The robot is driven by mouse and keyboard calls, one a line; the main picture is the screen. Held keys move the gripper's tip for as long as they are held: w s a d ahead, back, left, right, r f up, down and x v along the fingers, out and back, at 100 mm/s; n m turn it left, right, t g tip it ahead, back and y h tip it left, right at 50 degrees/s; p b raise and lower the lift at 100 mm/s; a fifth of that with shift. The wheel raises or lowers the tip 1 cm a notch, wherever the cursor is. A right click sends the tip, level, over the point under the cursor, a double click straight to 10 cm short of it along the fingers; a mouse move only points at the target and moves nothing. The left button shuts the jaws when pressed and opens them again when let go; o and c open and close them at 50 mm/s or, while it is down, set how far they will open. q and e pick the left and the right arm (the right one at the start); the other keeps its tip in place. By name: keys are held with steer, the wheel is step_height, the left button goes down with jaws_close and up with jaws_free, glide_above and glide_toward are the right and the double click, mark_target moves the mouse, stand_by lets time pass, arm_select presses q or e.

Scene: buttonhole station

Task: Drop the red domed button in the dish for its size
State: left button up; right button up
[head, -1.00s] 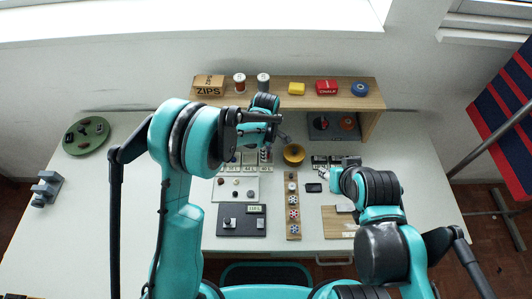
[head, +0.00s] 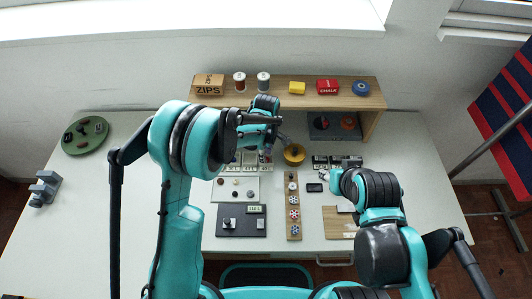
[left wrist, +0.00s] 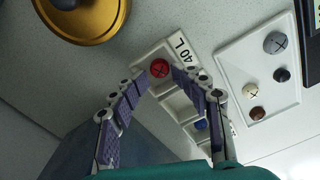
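The red domed button (left wrist: 159,68) lies in the end compartment of a white dish row (left wrist: 178,100), beside the label "40 L". My left gripper (left wrist: 160,78) is open, its two purple-padded fingers apart on either side of the button, with gaps showing. In the head view my left gripper (head: 268,148) is above the white dishes (head: 247,158), which it partly hides. A blue button (left wrist: 200,124) sits in another compartment. My right gripper (head: 327,176) is at the right of the work area; its fingers are too small to read.
A white tray (head: 250,197) holds several loose buttons. A gold round dish (head: 293,153) stands right of the dishes, close to my left gripper. A wooden strip (head: 293,232) with patterned discs and a dark board (head: 235,232) lie nearer. A wooden shelf (head: 312,98) stands behind.

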stand_by(0.3)
arm_select(q)
steer(key=shift+r, duration=0.25)
steer(key=s+a+r+m+t+p, duration=0.1)
steer(key=s+a+r+m+p, duration=0.15)
steer(key=r, duration=0.75)
steer(key=s+a+r+m+t+p, duration=0.1)
steer(key=a+r+p, duration=0.15)
steer(key=r, duration=0.65)
steer(key=s+a+r+m+t, duration=0.2)
steer(key=s+a+m, duration=0.3)
steer(key=s, duration=0.3)
steer(key=s+a+r+m+t, duration=0.2)
steer(key=s+a+m+t, duration=0.1)
steer(key=s+a+m, duration=0.2)
steer(key=s+a, duration=0.2)
steer(key=s, duration=0.1)
steer(key=shift+a+r+b, duration=0.35)
steer(key=shift+b, duration=0.05)
step_height(320, 180, down, 5)
steer(key=b, duration=0.5)
steer(key=shift+f, duration=0.15)
